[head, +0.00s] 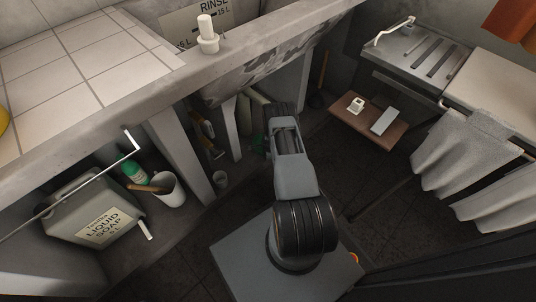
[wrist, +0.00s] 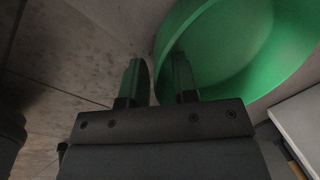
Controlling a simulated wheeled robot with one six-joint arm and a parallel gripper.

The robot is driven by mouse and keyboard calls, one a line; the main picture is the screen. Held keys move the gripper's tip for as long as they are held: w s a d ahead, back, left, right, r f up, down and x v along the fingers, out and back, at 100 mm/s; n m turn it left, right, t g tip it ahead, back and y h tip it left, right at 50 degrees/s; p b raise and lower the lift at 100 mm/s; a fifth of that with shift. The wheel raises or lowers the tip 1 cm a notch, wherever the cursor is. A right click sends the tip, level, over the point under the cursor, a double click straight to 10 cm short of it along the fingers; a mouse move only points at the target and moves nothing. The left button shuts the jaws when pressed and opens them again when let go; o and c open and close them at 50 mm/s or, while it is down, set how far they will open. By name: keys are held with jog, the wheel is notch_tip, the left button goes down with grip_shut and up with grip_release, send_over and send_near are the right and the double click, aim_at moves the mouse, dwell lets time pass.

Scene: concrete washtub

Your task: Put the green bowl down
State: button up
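The green bowl (wrist: 235,45) fills the upper right of the wrist view, tilted, with its hollow inside showing. My gripper (wrist: 157,75) has one finger inside the bowl and one outside, with the bowl's wall pinched between them.
A low brown bench (head: 369,124) holds a small white object and a grey block. Dark floor lies open between.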

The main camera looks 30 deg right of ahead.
jog(key=shift+o, duration=0.6)
jog(key=shift+r, duration=0.1)
jog(key=shift+r+p, duration=0.3)
jog(key=shift+p, duration=0.05)
notch_tip(320, 180, up, 11)
jog(key=s+p, duration=0.2)
jog(key=p, duration=0.3)
jog(key=shift+a, duration=0.25)
jog(key=shift+s+r, duration=0.1)
jog(key=shift+s, duration=0.05)
